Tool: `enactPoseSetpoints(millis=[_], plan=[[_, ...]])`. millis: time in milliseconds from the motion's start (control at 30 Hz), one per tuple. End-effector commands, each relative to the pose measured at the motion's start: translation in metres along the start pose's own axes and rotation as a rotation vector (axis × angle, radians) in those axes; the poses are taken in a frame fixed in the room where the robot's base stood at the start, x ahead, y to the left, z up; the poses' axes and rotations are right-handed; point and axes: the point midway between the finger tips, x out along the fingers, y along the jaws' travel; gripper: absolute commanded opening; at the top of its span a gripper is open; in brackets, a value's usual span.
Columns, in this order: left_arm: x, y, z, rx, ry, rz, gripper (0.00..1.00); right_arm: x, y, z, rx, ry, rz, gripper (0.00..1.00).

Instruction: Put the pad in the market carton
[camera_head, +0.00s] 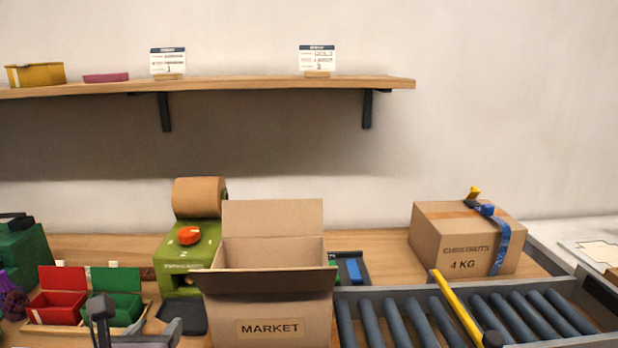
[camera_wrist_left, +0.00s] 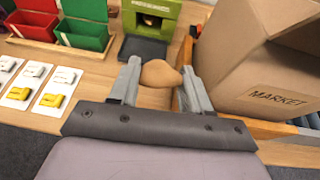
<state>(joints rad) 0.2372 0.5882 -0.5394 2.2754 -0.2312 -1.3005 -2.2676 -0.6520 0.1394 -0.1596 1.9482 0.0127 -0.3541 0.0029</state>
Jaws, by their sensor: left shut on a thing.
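The market carton (camera_head: 268,310) stands in the middle of the head view, its top open with flaps spread and MARKET on its front. It also fills the right of the left wrist view (camera_wrist_left: 245,70). My left gripper (camera_head: 138,326) is low in the head view, left of the carton. In the left wrist view its fingers (camera_wrist_left: 162,82) are shut on a tan, crumpled-looking piece, which I take to be the pad (camera_wrist_left: 160,74). The pad is outside the carton, beside its left side. The carton's inside floor is hidden. My right gripper is not in view.
A green dispenser (camera_head: 178,262) with a brown paper roll (camera_head: 199,197) stands behind left of the carton. Red (camera_head: 61,308) and green (camera_head: 124,310) bins are at left. A roller conveyor (camera_head: 420,325) and a taped chestnut box (camera_head: 440,248) are at right. A shelf (camera_head: 260,82) hangs above.

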Motion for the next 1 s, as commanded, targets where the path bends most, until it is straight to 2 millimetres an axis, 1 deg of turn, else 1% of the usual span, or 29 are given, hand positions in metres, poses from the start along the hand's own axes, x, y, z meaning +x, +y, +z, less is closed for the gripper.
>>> enactPoseSetpoints(millis=[33, 100, 233, 400, 567, 667, 733, 1000], plan=[[-0.008, -0.002, -0.013, 0.010, 0.007, -0.020, 0.20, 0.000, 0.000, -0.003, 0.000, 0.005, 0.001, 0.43], [-0.017, -0.006, -0.026, 0.017, 0.008, -0.046, 0.20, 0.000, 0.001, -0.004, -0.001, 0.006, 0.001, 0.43], [-0.030, -0.011, -0.043, 0.024, 0.011, -0.084, 0.20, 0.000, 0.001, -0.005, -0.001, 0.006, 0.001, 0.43], [-0.038, -0.015, -0.052, 0.026, 0.013, -0.109, 0.20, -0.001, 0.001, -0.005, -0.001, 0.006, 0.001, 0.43], [-0.039, -0.015, -0.052, 0.025, 0.013, -0.111, 0.20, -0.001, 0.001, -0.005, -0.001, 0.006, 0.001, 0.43], [-0.035, -0.012, -0.044, 0.015, 0.009, -0.092, 0.20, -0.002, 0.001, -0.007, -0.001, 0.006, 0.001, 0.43], [-0.028, -0.007, -0.032, 0.000, 0.007, -0.057, 0.20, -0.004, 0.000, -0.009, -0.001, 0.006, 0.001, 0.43], [0.005, 0.026, 0.033, -0.091, 0.011, 0.159, 0.20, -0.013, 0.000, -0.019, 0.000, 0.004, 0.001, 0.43]])
